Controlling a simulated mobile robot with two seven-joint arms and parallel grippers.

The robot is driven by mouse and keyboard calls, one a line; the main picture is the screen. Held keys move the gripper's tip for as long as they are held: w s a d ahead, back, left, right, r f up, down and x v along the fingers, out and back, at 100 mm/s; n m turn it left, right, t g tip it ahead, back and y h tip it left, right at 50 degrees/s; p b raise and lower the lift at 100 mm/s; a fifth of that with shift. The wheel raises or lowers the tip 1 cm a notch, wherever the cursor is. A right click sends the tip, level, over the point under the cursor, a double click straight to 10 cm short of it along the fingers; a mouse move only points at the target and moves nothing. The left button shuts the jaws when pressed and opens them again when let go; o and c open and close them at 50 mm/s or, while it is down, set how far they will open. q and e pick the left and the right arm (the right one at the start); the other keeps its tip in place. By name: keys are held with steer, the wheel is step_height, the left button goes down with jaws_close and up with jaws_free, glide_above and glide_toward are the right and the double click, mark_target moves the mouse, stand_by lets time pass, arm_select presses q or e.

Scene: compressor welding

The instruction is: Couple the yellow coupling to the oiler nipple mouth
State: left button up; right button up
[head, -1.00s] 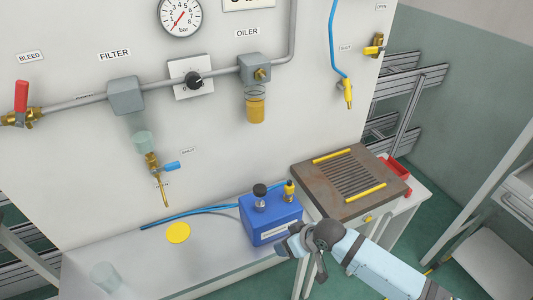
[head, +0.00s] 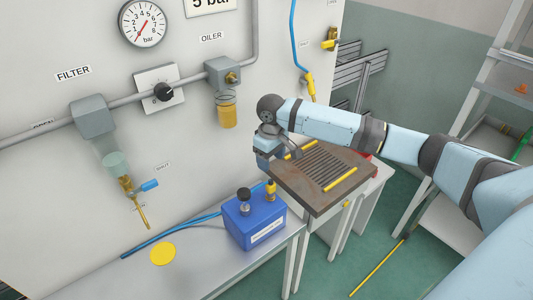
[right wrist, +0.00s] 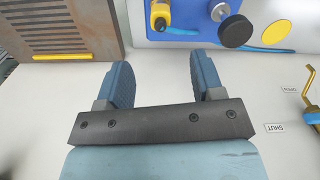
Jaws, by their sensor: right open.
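A yellow coupling (head: 270,190) stands upright on top of the blue box (head: 255,220), with a blue hose by it. It also shows in the right wrist view (right wrist: 160,17), beyond my fingertips. Another yellow fitting (head: 311,86) hangs from a blue hose on the wall. The oiler (head: 222,70) is a grey block on the pipe with a brass nipple mouth (head: 232,77) and a yellow cup beneath. My right gripper (head: 267,153) is open and empty, between the wall and the slatted bench, behind the coupling and below the oiler. My left gripper is out of view.
The slatted bench top (head: 285,187) with yellow bars lies beside my right gripper. A yellow disc (head: 162,254) lies on the pale table. The filter (head: 93,116) with a blue-handled valve (head: 149,184) hangs left. Wall pipes run above.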

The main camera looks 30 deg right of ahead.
mark_target(271, 180)
step_height(271, 180, down, 12)
steer(key=shift+r+p, duration=0.1)
steer(key=shift+p, duration=0.45)
jaws_close()
stand_by(0.4)
steer(key=shift+r, duration=0.15)
steer(key=shift+w+r+p, duration=0.1)
steer(key=shift+r+p, duration=0.15)
steer(key=shift+p, duration=0.2)
steer(key=shift+r, duration=0.15)
step_height(271, 180, up, 2)
steer(key=p, duration=0.2)
steer(key=shift+p, duration=0.4)
steer(key=shift+r+p, duration=0.65)
steer(key=shift+r, duration=0.25)
